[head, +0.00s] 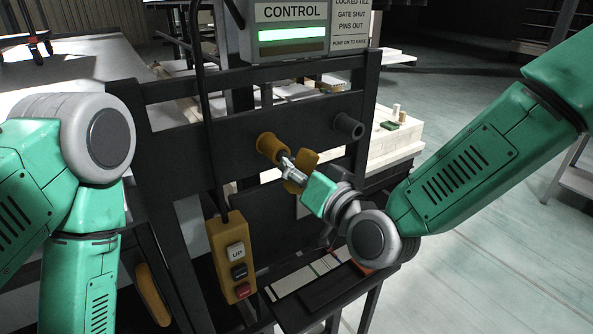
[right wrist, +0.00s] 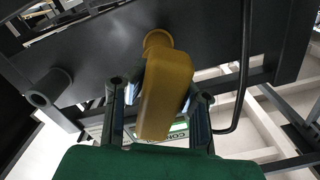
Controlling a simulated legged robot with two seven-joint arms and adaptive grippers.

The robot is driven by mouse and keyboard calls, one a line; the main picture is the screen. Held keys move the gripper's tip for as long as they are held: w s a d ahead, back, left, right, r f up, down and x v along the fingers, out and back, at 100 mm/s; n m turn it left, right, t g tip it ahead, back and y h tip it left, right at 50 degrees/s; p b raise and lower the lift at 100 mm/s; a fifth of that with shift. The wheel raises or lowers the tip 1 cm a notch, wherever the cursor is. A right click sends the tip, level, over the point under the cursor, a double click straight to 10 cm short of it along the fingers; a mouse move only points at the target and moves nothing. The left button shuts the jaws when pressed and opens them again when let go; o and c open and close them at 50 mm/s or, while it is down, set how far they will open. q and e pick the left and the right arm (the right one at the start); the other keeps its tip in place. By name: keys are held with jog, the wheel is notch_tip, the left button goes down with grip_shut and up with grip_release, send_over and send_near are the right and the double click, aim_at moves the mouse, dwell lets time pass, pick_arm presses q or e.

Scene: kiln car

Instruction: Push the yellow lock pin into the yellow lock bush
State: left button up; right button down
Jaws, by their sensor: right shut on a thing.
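The yellow lock bush (head: 271,147) sticks out of the dark upright plate of the gate frame. In the right wrist view the bush (right wrist: 157,39) shows just beyond the yellow pin handle. My right gripper (head: 296,172) is shut on the yellow lock pin (head: 303,168) by its handle, in front of the bush. The handle (right wrist: 164,95) fills the space between the fingers (right wrist: 168,92) in the right wrist view. The pin lies close to the bush, roughly in line; the handle and fingers hide how far its tip reaches. My left gripper is out of view.
A dark grey bush (head: 348,126) sits right of the yellow one. A yellow pendant (head: 232,260) with buttons hangs on a cable left of my gripper. The control box (head: 290,33) shows a lit green bar. A tray (head: 305,288) lies below.

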jog(key=shift+x, duration=1.4)
jog(key=c, duration=0.9)
grip_release()
jog(key=shift+s+d, duration=0.15)
jog(key=shift+v, duration=2.05)
jog(key=v, duration=1.2)
